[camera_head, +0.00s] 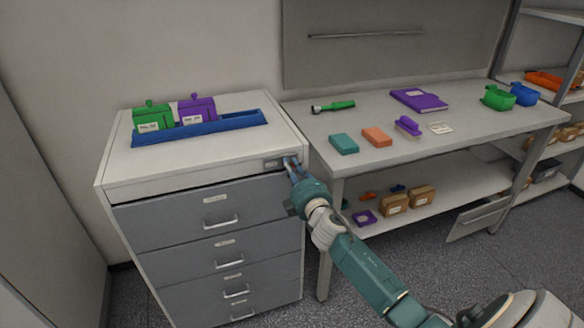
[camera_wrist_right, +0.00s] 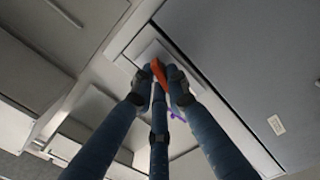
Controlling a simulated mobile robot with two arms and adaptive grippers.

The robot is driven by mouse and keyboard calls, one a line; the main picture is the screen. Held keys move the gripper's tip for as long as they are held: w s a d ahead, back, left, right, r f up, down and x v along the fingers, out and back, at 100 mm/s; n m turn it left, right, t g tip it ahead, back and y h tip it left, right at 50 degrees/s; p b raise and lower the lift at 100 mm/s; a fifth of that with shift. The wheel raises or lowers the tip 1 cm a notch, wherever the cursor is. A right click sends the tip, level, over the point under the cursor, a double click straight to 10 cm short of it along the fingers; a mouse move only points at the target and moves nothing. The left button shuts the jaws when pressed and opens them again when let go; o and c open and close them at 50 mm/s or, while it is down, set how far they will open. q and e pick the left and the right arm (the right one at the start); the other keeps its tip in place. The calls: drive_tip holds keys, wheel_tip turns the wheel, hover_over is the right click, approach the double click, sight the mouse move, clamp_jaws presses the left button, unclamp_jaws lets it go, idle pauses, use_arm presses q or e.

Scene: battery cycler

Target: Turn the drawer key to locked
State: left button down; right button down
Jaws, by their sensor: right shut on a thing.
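The grey drawer cabinet (camera_head: 215,200) stands at the left with all its drawers shut. A small lock plate (camera_head: 271,163) sits at the top right of its front. My right gripper (camera_head: 290,165) is at this plate and covers part of it. In the right wrist view its fingertips (camera_wrist_right: 160,74) are shut on an orange piece, the drawer key (camera_wrist_right: 158,68), in front of the pale lock plate (camera_wrist_right: 150,52). The fingers hide much of the key, and I cannot tell its exact angle. My left gripper is out of view.
A blue tray (camera_head: 235,122) with a green box (camera_head: 152,122) and a purple box (camera_head: 197,112) stands on the cabinet. The workbench (camera_head: 465,125) to the right holds several small items. Its lower shelf (camera_head: 400,217) holds cardboard boxes (camera_head: 396,204).

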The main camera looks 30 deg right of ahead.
drive_tip(key=shift+a+f+n, duration=0.1)
drive_tip(key=shift+n, duration=1.5)
drive_tip(key=c, duration=1.7)
unclamp_jaws()
drive_tip(key=v, duration=1.2)
